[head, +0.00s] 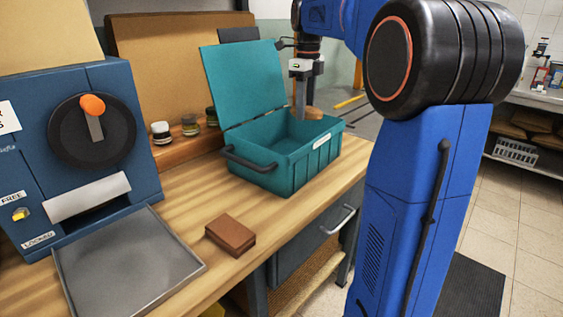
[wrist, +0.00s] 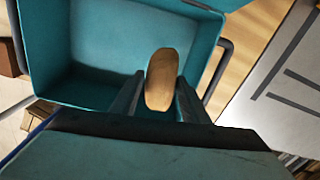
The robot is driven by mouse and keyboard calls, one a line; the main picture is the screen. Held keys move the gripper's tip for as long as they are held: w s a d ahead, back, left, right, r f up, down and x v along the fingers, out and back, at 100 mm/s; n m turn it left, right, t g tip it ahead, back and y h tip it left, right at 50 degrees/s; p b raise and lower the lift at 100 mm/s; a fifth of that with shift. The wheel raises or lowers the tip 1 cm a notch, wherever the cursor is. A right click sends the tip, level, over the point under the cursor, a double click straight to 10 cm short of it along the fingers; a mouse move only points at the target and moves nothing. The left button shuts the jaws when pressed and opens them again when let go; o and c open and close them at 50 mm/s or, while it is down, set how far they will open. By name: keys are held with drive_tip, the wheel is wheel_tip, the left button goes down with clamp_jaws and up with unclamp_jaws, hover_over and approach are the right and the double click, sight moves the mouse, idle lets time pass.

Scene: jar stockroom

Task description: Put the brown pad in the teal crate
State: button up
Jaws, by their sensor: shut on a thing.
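The teal crate (head: 270,178) stands on the bench with its lid (head: 245,80) raised. My gripper (head: 303,108) is over the crate's opening, near its far right side, pointing down. It is shut on a tan, rounded oblong piece (head: 314,113). In the wrist view this piece (wrist: 161,80) sits between the two fingers, over the crate's interior (wrist: 100,45). A flat, brown rectangular pad (head: 231,235) lies on the bench in front of the crate, apart from my gripper. The crate's floor is partly hidden by its near wall.
A blue machine (head: 75,150) with an orange-tipped dial and a grey metal tray (head: 125,262) stand at the left. Several small jars (head: 190,125) stand behind, on a wooden ledge. A drawer handle (head: 338,220) juts from the bench front.

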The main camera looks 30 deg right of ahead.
drive_tip(key=shift+w+a+f+m, duration=0.1)
drive_tip(key=shift+a+f+m, duration=0.15)
drive_tip(key=shift+f, duration=0.2)
drive_tip(key=shift+w+a+f+m, duration=0.1)
drive_tip(key=shift+a+f+m, duration=0.05)
drive_tip(key=shift+f+m, duration=0.25)
wheel_tip(320, 180, down, 10)
drive_tip(key=o, duration=1)
drive_tip(key=shift+f, duration=0.1)
wheel_tip(320, 180, up, 12)
drive_tip(key=shift+r, duration=0.15)
drive_tip(key=shift+s, duration=0.1)
